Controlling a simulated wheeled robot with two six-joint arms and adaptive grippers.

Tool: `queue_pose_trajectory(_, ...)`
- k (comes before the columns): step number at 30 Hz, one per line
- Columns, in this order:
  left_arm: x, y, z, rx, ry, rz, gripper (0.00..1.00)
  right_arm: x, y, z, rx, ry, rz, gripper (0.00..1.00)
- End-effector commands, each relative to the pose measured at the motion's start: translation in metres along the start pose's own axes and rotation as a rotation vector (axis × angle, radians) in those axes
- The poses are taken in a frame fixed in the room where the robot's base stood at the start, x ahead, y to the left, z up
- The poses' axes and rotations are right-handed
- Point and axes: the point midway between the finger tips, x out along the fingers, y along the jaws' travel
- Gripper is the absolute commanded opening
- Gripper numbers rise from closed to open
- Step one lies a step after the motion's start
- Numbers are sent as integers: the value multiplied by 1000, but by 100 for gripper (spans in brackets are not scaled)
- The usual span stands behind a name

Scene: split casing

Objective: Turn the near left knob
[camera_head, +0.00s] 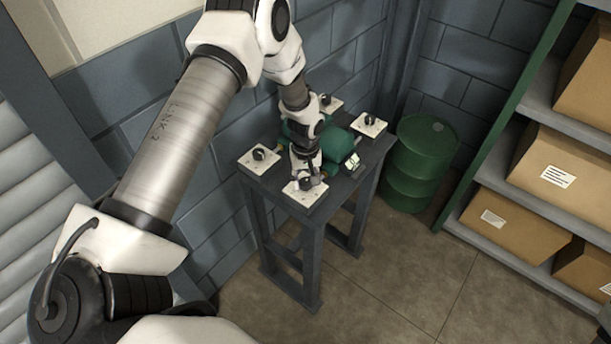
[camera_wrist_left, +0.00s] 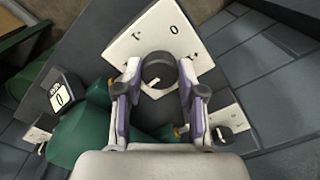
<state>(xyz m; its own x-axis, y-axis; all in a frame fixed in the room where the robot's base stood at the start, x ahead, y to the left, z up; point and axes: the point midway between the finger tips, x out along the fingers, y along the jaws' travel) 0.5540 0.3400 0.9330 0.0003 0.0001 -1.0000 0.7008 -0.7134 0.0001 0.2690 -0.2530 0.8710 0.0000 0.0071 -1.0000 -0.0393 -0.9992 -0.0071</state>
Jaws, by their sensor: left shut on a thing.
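The knob (camera_head: 308,184) nearest in the head view is round and dark, on a white square plate (camera_head: 307,197) at the table's front corner. In the left wrist view the knob (camera_wrist_left: 158,68) has a pale pointer mark towards the gripper, and its plate (camera_wrist_left: 168,30) has printed marks and a 0. My left gripper (camera_head: 307,178) reaches down onto this knob. In the wrist view the left gripper's fingers (camera_wrist_left: 158,84) are shut on opposite sides of it. The fingers partly hide the knob in the head view. My right gripper is not in view.
Similar knobs on white plates sit at the table's left (camera_head: 259,154), back (camera_head: 326,99) and right (camera_head: 369,119). A green rounded body (camera_head: 336,143) and a small display box (camera_head: 352,164) stand between them. A green drum (camera_head: 420,160) and shelves with boxes (camera_head: 517,225) stand right.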

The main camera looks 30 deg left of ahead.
Motion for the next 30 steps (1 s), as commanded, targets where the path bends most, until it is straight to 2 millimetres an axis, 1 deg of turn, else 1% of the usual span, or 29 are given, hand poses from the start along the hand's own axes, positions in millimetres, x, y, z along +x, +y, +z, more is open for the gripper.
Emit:
queue_pose_trajectory(1,0,-2,3,-40,-9,-8,4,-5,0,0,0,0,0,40)
queue_pose_trajectory(9,0,-2,3,-268,-8,-8,4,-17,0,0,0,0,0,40)
queue_pose_trajectory(15,1,-2,3,-385,-7,-8,4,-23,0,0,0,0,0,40)
queue_pose_trajectory(21,2,-2,3,-449,-6,-7,4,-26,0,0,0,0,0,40)
queue_pose_trajectory(30,2,-2,2,-472,-5,-6,4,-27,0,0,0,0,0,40)
